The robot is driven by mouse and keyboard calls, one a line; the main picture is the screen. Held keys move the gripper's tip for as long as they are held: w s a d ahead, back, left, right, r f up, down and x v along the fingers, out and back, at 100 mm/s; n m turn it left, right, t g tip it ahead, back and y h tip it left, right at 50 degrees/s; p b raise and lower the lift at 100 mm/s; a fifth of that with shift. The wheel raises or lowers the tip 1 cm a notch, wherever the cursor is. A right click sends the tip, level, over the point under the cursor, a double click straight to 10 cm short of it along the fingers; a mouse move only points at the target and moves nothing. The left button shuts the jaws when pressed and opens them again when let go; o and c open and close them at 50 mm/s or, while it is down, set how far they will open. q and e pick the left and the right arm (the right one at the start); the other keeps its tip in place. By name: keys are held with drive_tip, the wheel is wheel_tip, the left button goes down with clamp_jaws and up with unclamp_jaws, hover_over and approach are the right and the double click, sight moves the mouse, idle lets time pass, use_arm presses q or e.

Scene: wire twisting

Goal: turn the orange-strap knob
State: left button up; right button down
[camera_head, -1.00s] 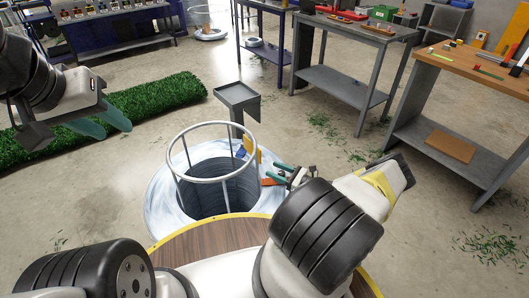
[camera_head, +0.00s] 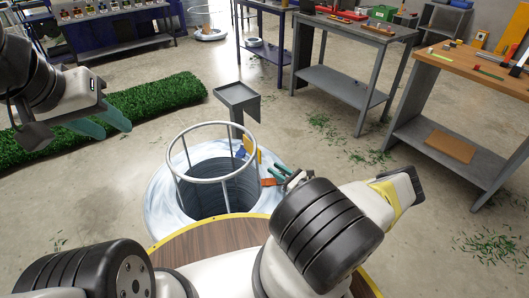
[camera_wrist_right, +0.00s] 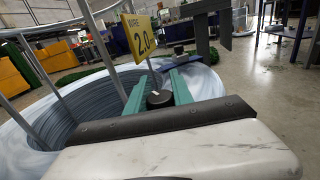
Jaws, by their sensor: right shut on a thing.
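A black knob (camera_wrist_right: 158,99) with a pale mark on top sits between the teal fingers of my right gripper (camera_wrist_right: 155,88) in the right wrist view. The fingers are shut on its sides. In the head view my right gripper (camera_head: 283,174) is at the right side of the wire coil, beside an orange strap (camera_head: 271,182). The knob is hard to make out there. My left gripper (camera_head: 104,124) hangs at the left over the green turf, its teal fingers apart and empty.
The wire coil (camera_head: 160,203) stands with a metal ring frame (camera_head: 213,128) above it. A yellow sign (camera_wrist_right: 138,36) reading 2.0 is close to my right fingers. A grey post stand (camera_head: 237,95) is behind the coil.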

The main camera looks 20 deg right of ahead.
drive_tip(key=m+t+h, duration=0.1)
drive_tip(key=m+h, duration=0.1)
drive_tip(key=m+t+h, duration=0.1)
drive_tip(key=h, duration=0.2)
drive_tip(key=shift+w+d+m, duration=0.15)
drive_tip(key=shift+d+m, duration=0.25)
drive_tip(key=m+h, duration=0.1)
drive_tip(key=h, duration=0.1)
drive_tip(key=m+h, duration=0.1)
drive_tip(key=h, duration=0.1)
drive_tip(key=m+h, duration=0.1)
drive_tip(key=shift+w+d+t+h, duration=0.1)
drive_tip(key=shift+d+t+h, duration=0.2)
drive_tip(key=shift+h, duration=0.1)
drive_tip(key=m+h, duration=0.2)
drive_tip(key=d+m+g+h, duration=0.1)
drive_tip(key=h, duration=0.2)
drive_tip(key=shift+m, duration=0.4)
drive_tip(key=shift+s+d+m+g+h, duration=0.1)
drive_tip(key=shift+d+m+g+h, duration=0.05)
drive_tip(key=shift+m+g+h, duration=0.55)
drive_tip(key=shift+s+d+m+g+h, duration=0.15)
drive_tip(key=shift+m+g+h, duration=0.25)
drive_tip(key=shift+h, duration=0.5)
drive_tip(key=shift+s+d+m+g+h, duration=0.15)
drive_tip(key=shift+m+g+h, duration=0.25)
drive_tip(key=shift+m+h, duration=0.3)
drive_tip(key=c, duration=1.1)
unclamp_jaws()
drive_tip(key=shift+v, duration=3.85)
